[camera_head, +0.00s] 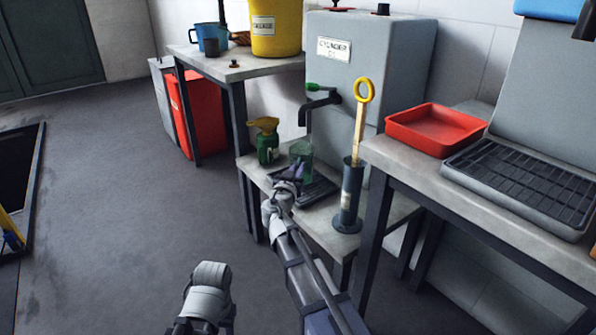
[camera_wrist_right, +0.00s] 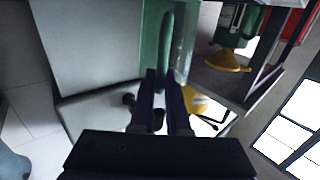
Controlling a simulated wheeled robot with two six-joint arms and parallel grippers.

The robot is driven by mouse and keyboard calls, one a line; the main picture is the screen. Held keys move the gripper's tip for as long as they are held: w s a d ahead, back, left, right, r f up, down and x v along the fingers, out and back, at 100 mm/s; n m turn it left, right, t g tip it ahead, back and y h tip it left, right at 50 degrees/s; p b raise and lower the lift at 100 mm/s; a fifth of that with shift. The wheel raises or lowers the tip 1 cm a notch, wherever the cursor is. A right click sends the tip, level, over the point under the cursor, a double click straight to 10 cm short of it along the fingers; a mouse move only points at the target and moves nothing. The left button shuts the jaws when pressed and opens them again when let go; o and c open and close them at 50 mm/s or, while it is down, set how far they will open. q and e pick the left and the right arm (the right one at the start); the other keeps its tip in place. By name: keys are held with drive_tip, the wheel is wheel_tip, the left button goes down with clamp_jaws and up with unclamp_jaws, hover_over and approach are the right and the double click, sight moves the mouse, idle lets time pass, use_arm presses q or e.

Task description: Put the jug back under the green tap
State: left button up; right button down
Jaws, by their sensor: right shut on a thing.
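The jug (camera_head: 301,153) is clear and greenish. It shows just below the dark spout in the head view, over the black drip tray (camera_head: 318,192). I cannot tell whether it rests on the tray. The tap (camera_head: 325,97) has a green lever and a dark bent spout on the grey cylinder tank (camera_head: 350,62). My right gripper (camera_head: 295,176) is at the jug's near side. In the right wrist view, its dark fingers (camera_wrist_right: 163,85) are shut on the jug's green handle (camera_wrist_right: 167,45). My left gripper is not visible; only a white arm joint shows at the bottom.
A green can with a yellow top (camera_head: 268,142) stands left of the jug. A dark cylinder holding a yellow-ringed dipstick (camera_head: 350,195) stands to the right. A red tray (camera_head: 436,128) is on the nearer right bench. The floor at left is mostly open.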

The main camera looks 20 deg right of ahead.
drive_tip(key=shift+f, duration=0.1)
drive_tip(key=c, duration=1.4)
unclamp_jaws()
drive_tip(key=shift+f, duration=0.1)
drive_tip(key=o, duration=0.5)
drive_tip(key=shift+r, duration=0.35)
drive_tip(key=v, duration=1.2)
drive_tip(key=shift+s+f, duration=0.1)
